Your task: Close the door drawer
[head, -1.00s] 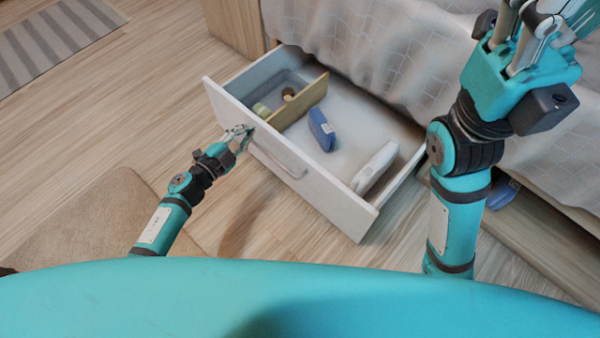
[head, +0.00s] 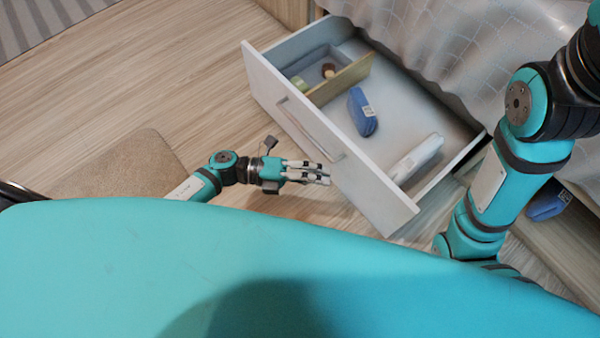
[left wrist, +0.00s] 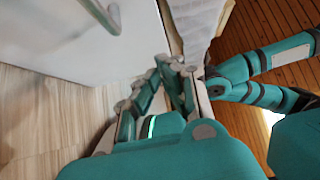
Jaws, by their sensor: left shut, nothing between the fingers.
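The white drawer (head: 370,192) is open and sticks out from under the bed in the head view. Its bar handle (head: 310,130) is on the front panel. My left gripper (head: 326,173) is shut and empty, beside the front panel's lower middle, with its fingers pointing at it. I cannot tell whether the fingertips touch the panel. In the left wrist view the shut fingers (left wrist: 172,65) are right of the front panel (left wrist: 65,45), and the handle (left wrist: 103,15) shows at the top. My right arm shows at the right, with its gripper out of frame.
Inside the drawer are a blue case (head: 362,112), a white object (head: 418,158) and small items behind a wooden divider (head: 340,80). A blue object (head: 548,203) lies low at the right. A tan rug (head: 125,165) lies left. Wooden floor (head: 170,80) is clear left of the drawer.

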